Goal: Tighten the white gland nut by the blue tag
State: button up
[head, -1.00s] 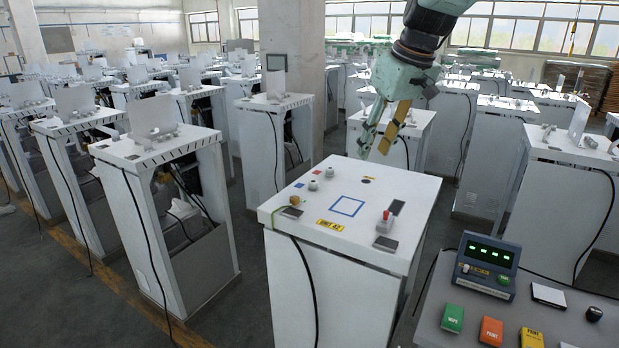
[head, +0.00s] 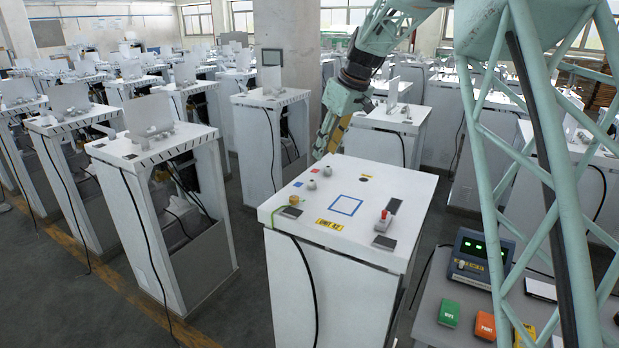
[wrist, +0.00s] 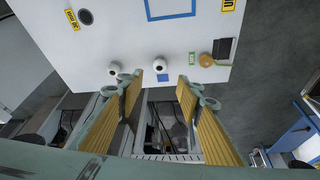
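Two small white gland nuts stand on the white cabinet top (head: 370,180). The nearer nut (head: 312,184) is beside the small blue tag (head: 298,184); the farther nut (head: 327,171) is behind it. In the wrist view the nut by the blue tag (wrist: 158,64) shows ahead between the fingertips, with the blue tag (wrist: 163,77) close by. The other nut (wrist: 114,70) is left of the left fingertip. My gripper (wrist: 160,82) is open and empty, with yellow finger pads. In the head view my gripper (head: 328,138) is over the cabinet's far left edge, apart from both nuts.
An orange knob (wrist: 206,60) and a dark pad (wrist: 223,48) are right of the nut. A red button (head: 384,218) and a blue square outline (head: 346,205) are on the top. A console (head: 480,258) stands on the right table. Other cabinets surround.

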aim_at(312, 180)
jog(key=shift+w+a+f, duration=0.15)
jog(key=shift+w+a, duration=0.1)
jog(key=shift+f, duration=0.15)
jog(key=shift+p+x, duration=0.45)
jog(key=shift+x, duration=6.25)
jog(key=shift+w, duration=0.1)
jog(key=c, duration=0.8)
jog(key=shift+c, duration=0.2)
